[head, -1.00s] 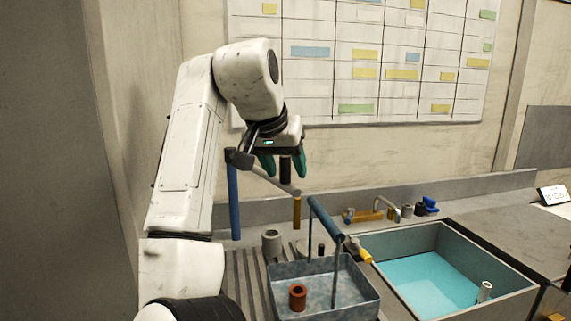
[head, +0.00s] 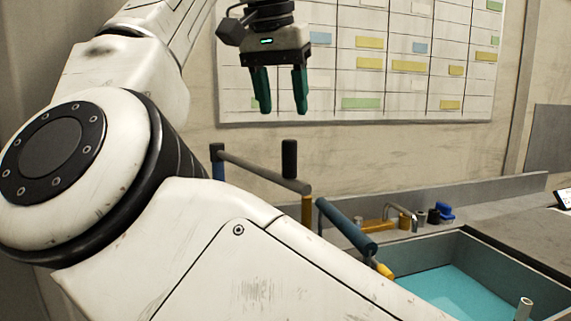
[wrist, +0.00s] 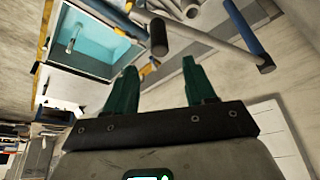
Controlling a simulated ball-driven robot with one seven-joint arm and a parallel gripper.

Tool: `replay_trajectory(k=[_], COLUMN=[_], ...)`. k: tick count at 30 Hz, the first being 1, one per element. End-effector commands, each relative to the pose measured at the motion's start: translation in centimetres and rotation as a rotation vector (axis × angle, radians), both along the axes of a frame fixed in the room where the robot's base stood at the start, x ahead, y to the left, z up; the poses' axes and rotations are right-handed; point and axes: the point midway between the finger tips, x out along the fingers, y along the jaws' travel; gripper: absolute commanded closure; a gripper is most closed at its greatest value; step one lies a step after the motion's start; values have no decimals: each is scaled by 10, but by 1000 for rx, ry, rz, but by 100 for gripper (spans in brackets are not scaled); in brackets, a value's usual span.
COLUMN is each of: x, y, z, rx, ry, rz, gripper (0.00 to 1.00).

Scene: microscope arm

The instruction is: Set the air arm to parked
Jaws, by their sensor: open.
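A grey swing bar (head: 255,171) runs from a blue post (head: 217,168) at left to a yellow-brown piece (head: 307,208) hanging at its right end. A black upright handle (head: 289,158) stands on it near the right end. I take this as the air arm; no label shows. My gripper (head: 282,110) is open and empty, green fingers pointing down, above the handle in the picture and apart from it. In the wrist view, the handle (wrist: 158,37) shows beyond the fingers of my gripper (wrist: 159,66), with the bar (wrist: 232,46) to its right.
A teal bar (head: 345,225) with a yellow tip (head: 384,270) reaches toward the sink (head: 500,258), which holds turquoise water. A tap (head: 402,213) and small coloured items stand behind. My own arm hides the lower left. A gridded board (head: 400,105) hangs on the wall.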

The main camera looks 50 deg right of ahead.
Motion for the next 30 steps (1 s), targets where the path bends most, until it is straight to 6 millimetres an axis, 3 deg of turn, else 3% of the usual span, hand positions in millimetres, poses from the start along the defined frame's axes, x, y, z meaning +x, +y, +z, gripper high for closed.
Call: replay_trajectory(k=[5, 18, 30], x=[2, 12, 14], y=[-6, -33, -39], z=[-17, -85, -98], rx=[-1, -2, -1], ry=[2, 2, 0], rz=[-2, -2, 0], gripper=[45, 45, 45])
